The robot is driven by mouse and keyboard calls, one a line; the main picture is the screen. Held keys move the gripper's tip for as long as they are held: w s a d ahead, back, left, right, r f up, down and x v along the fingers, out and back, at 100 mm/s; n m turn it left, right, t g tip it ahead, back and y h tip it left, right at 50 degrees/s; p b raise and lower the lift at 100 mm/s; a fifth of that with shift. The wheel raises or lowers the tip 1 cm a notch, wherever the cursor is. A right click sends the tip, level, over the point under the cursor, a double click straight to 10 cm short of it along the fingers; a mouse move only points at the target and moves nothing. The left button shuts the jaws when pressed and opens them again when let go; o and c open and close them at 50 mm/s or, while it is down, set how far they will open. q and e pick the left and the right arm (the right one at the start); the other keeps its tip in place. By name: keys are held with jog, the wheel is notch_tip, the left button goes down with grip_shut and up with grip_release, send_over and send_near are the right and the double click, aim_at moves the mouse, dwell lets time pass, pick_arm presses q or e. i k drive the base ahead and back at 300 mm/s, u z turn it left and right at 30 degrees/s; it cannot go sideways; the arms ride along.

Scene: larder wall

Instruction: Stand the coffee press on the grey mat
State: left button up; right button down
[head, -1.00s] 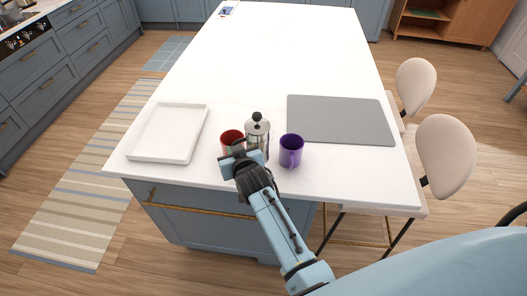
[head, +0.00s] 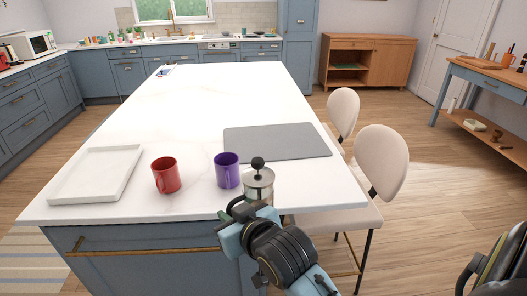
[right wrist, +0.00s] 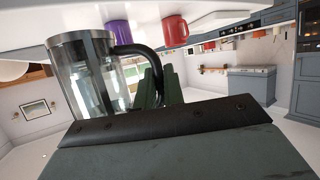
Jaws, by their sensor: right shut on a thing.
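The coffee press (head: 258,186) has a clear glass body, a steel rim and a black knob. My right gripper (head: 243,207) is shut on it at the near edge of the white island, right of the purple mug. In the right wrist view the coffee press (right wrist: 92,75) appears with its black handle at the jaws (right wrist: 153,88); the view looks upside down. The grey mat (head: 275,142) lies flat and bare on the island, beyond the press. Whether the press touches the counter is hard to tell.
The purple mug (head: 227,170) stands between the press and the red mug (head: 166,175). A white tray (head: 97,174) lies at the left. Two cream chairs (head: 378,165) stand along the right side.

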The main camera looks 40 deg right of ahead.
aim_at(271, 148)
jog(key=z, duration=0.35)
jog(key=i, duration=1.3)
jog(key=z, duration=0.2)
